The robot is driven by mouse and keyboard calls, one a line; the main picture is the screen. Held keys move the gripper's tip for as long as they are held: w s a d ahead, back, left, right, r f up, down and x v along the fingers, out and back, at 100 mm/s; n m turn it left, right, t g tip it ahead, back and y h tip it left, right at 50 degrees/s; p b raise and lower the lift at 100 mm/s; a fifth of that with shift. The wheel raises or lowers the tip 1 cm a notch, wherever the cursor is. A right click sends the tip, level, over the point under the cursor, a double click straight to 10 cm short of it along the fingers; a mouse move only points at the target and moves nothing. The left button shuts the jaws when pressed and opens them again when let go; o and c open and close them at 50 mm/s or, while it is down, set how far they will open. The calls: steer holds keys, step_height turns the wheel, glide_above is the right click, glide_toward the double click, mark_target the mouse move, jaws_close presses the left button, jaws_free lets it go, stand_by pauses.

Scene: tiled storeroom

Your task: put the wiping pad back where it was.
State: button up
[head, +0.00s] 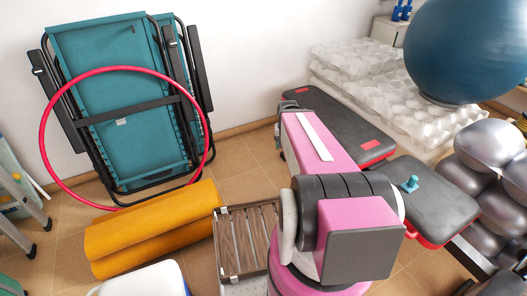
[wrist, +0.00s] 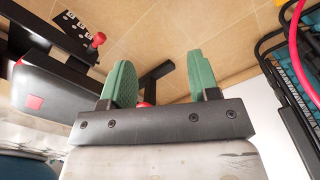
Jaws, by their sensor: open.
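A small teal object (head: 410,184) with a raised, knob-like top stands on the grey bench seat at the right of the head view. It may be the wiping pad, but it is too small to tell. No other thing that looks like a wiping pad shows in either view. My gripper (wrist: 160,82) shows in the wrist view with its two green fingers wide apart and nothing between them. Tiled floor and part of a bench lie beyond the fingers. In the head view my pink arm reaches toward the black bench and the fingers are hidden.
The black bench pad (head: 340,124) and grey bench seat (head: 433,208) stand at the right, near silver balls (head: 488,146) and a blue ball (head: 468,50). A slatted wooden piece (head: 232,244), mustard roll (head: 150,232), pink hoop (head: 44,148) and folded teal chairs (head: 105,55) are left.

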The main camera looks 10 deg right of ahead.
steer(key=s+a+n, duration=0.1)
steer(key=a+n, duration=0.2)
steer(key=a, duration=0.6)
steer(key=shift+a+f, duration=0.35)
stand_by(0.5)
